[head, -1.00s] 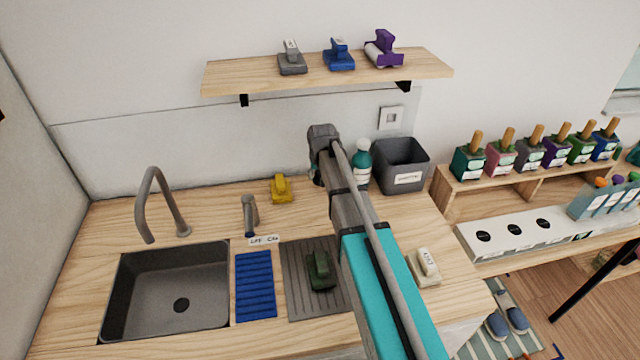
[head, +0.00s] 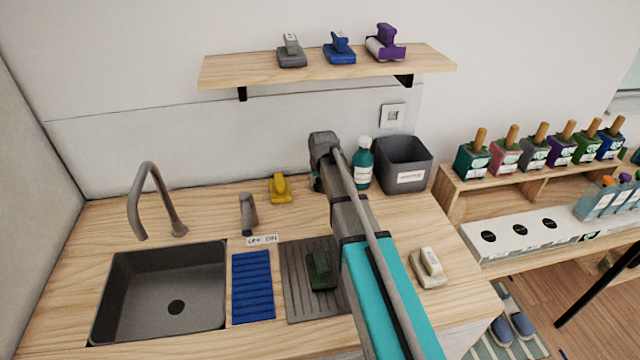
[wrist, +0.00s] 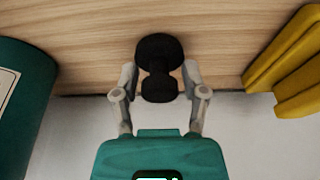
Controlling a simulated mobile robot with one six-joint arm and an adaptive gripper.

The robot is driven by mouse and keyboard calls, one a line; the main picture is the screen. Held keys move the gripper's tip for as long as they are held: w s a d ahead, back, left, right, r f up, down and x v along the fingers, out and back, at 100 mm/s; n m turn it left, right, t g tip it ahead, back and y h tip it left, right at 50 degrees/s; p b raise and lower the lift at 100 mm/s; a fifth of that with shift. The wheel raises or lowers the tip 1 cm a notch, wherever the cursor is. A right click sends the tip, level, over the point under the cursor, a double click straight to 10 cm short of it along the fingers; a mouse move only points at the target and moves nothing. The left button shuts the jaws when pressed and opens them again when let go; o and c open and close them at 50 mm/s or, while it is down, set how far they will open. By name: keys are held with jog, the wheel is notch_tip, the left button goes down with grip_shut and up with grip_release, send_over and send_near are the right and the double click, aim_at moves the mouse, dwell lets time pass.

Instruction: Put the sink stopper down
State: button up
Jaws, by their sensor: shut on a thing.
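The sink stopper (wrist: 158,52) is black, with a wide round disc and a smaller round knob, in the middle of the wrist view. My gripper (wrist: 159,78) is shut on it, with one grey finger on each side near the knob. Wooden counter shows behind the disc; I cannot tell whether the stopper touches it. In the head view my arm hides the stopper and most of the gripper, at the back of the counter between the yellow object and the teal bottle.
A yellow object (head: 280,188) and a teal bottle (head: 362,170) stand either side of my gripper. The sink (head: 130,295), blue mat (head: 252,285) and ribbed grey board (head: 300,305) lie in front. A shelf (head: 230,73) hangs above.

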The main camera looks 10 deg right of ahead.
jog(key=shift+f, duration=0.1)
jog(key=o, duration=1.2)
jog(key=shift+c, duration=0.2)
jog(key=shift+r, duration=0.2)
jog(key=p+v, duration=1.1)
jog(key=v, duration=0.1)
jog(key=shift+p, duration=0.3)
jog(key=s+g, duration=0.3)
jog(key=s, duration=2.1)
jog(key=shift+d+f, duration=0.15)
jog(key=shift+f, duration=0.2)
